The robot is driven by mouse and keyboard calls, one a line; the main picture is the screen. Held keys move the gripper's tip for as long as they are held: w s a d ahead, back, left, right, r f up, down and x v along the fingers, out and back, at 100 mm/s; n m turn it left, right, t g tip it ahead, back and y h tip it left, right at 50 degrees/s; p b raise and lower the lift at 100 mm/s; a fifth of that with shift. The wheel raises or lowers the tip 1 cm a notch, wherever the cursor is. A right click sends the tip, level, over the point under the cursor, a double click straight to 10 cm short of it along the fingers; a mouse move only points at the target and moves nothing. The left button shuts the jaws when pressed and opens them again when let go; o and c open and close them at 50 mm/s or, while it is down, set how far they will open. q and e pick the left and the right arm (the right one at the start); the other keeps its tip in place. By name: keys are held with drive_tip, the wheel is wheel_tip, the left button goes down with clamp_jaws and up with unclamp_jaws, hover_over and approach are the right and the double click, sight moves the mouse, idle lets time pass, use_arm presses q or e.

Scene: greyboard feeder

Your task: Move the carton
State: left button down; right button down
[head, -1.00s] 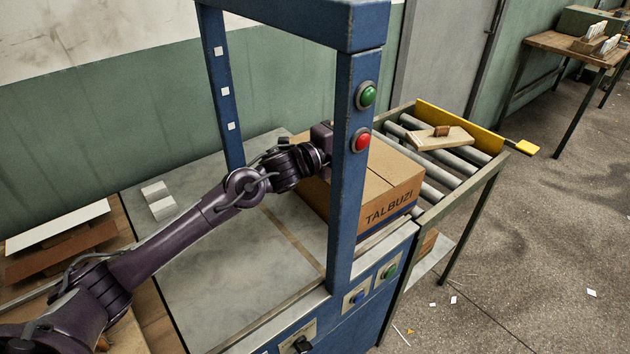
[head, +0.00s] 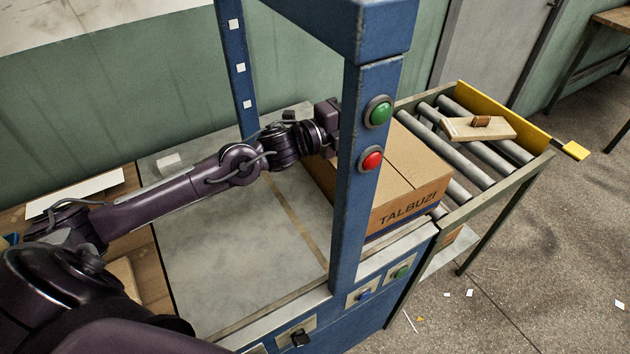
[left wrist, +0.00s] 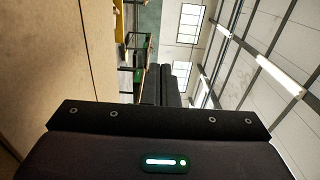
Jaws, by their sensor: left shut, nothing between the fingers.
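The brown carton (head: 405,158), marked TALBUZI, sits upright on the metal tabletop under the blue frame, at the roller end. The blue post hides part of its near side. My left gripper (head: 328,115) is at the carton's far left, close against it, shut with nothing held. Its fingertips are hidden in the head view, so I cannot tell whether it touches. In the left wrist view a brown carton face (left wrist: 62,50) fills the left side, right beside the dark gripper body. My right gripper is not in view.
A roller conveyor (head: 470,165) lies right of the carton. A wooden board with a small block (head: 480,128) rests on it near the yellow end stop (head: 505,118). The blue post (head: 352,190) carries green and red buttons. The tabletop (head: 225,255) left of the carton is mostly clear.

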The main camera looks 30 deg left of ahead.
use_arm(q)
drive_tip(key=p, duration=0.6)
hover_over(327, 182)
drive_tip(key=v, duration=0.4)
wheel_tip(327, 182, down, 15)
drive_tip(key=shift+f+b, duration=0.1)
drive_tip(key=shift+b, duration=0.5)
drive_tip(key=shift+w+d, duration=0.25)
drive_tip(key=shift+w, duration=0.1)
